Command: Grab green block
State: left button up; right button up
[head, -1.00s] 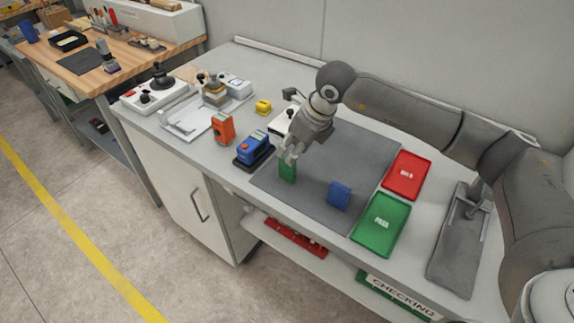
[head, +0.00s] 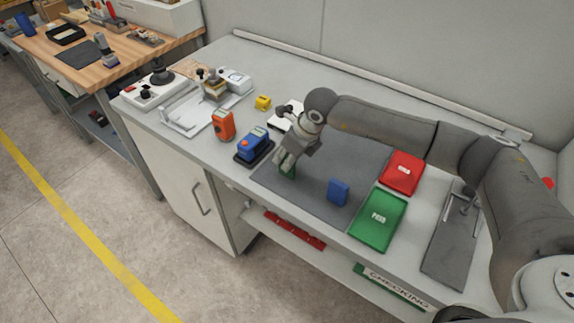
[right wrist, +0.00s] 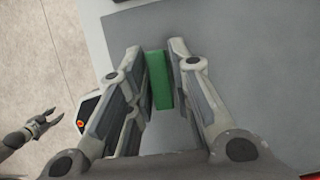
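The green block (head: 288,171) stands near the left end of the dark grey mat (head: 327,205), mostly hidden by my right gripper (head: 285,160) in the head view. In the right wrist view, the green block (right wrist: 158,80) is between the two fingers of the right gripper (right wrist: 157,55). The fingers flank it closely on both sides; whether they press on it cannot be told. My left gripper (right wrist: 42,122) seems to show at the left edge of the right wrist view, over the floor, with its fingers apart.
A blue block (head: 338,192) stands on the mat. Green (head: 371,236) and red (head: 400,185) trays lie right of it. A blue device (head: 253,146) and an orange device (head: 222,125) stand left of the gripper. The bench's front edge is close.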

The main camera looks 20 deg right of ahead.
grip_shut()
pick_arm(q)
jog(key=shift+w, duration=0.2)
jog(key=shift+w, duration=0.25)
